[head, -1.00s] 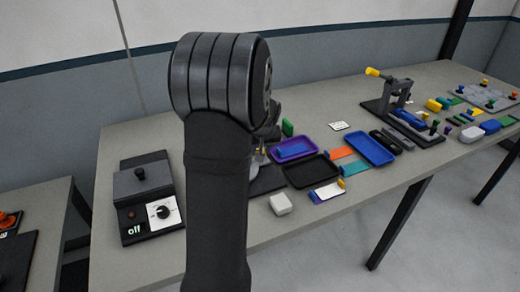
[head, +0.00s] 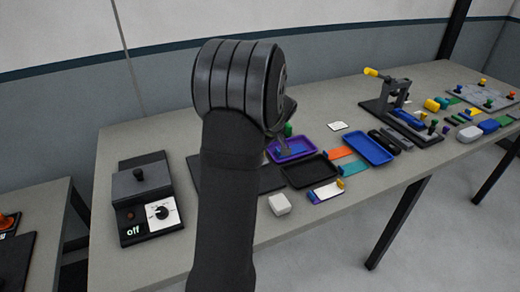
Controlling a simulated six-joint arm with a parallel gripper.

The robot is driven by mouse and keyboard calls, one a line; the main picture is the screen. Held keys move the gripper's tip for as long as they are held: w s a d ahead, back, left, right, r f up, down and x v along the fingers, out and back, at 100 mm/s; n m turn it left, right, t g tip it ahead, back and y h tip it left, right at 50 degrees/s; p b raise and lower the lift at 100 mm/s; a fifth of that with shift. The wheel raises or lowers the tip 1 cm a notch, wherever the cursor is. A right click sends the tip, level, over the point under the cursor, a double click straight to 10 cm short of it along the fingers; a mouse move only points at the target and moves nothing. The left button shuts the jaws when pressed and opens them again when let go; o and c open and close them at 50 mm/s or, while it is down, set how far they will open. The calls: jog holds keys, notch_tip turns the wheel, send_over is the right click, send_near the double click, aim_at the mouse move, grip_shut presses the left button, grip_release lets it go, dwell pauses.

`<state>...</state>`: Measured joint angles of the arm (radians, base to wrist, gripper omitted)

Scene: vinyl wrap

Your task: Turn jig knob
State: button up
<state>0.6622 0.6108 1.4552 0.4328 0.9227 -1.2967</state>
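A dark box at the left (head: 130,222) has a white dial plate with a black knob (head: 162,212), a small red-brown button and a lit "off" sign. A black knob (head: 139,175) tops its grey upper block. At the back right, a dark jig-like stand (head: 397,92) carries a yellow-ended handle (head: 371,72) and small green and purple knobs. Which knob is the jig knob I cannot tell. My gripper (head: 284,147) is mostly hidden behind my arm; a grey tip seems to show over the purple tray (head: 305,149). Its fingers cannot be made out.
A black tray (head: 296,183), a blue tray (head: 369,138), orange and teal strips and a white block (head: 280,204) lie mid-table. A dark flat board (head: 265,183) is partly behind my arm. A plate with coloured knobs (head: 470,96) lies far right. The table front is clear.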

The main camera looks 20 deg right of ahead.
dwell(0.4)
jog(key=o, duration=1)
jog(key=shift+r, duration=0.15)
jog(key=v, duration=1.7)
jog(key=shift+s, duration=0.15)
jog(key=x, duration=1.7)
